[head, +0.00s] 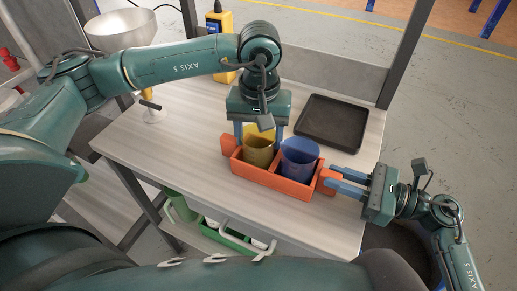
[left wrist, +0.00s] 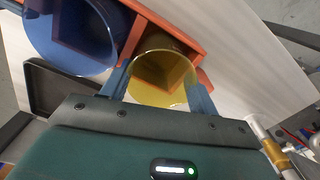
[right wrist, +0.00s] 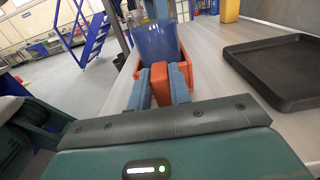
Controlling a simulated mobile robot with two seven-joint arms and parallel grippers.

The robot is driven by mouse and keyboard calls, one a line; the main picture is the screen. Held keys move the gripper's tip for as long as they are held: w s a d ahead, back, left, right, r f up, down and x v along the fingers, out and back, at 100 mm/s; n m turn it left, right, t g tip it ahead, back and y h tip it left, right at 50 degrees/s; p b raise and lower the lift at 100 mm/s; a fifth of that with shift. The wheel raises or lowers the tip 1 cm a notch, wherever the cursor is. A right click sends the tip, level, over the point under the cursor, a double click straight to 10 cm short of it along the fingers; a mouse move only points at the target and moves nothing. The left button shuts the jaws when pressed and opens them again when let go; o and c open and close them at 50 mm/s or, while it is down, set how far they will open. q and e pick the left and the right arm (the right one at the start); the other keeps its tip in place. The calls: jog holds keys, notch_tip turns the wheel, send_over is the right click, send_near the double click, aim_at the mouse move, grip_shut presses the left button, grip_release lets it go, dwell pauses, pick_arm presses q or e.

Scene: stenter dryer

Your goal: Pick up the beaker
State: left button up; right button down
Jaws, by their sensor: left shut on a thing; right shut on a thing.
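A yellow see-through beaker (head: 257,152) stands in the left compartment of an orange two-compartment rack (head: 270,180) on the table. A blue see-through beaker (head: 299,160) stands in the right compartment. My left gripper (head: 258,133) comes down from above with its blue fingers on either side of the yellow beaker, shut on it; the left wrist view also shows the yellow beaker (left wrist: 160,72) between the fingers. My right gripper (head: 331,180) is shut on the rack's right end handle (head: 323,181), which also shows between its fingers in the right wrist view (right wrist: 160,82).
A black tray (head: 333,122) lies on the table to the right behind the rack. A metal funnel (head: 120,27) and a yellow device (head: 219,45) stand at the back. Green and white items (head: 225,235) are below the table's front edge.

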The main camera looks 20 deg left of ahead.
jog(key=c, duration=1.2)
grip_release()
pick_arm(q)
notch_tip(320, 180, up, 10)
pick_arm(e)
jog(key=d, duration=1.2)
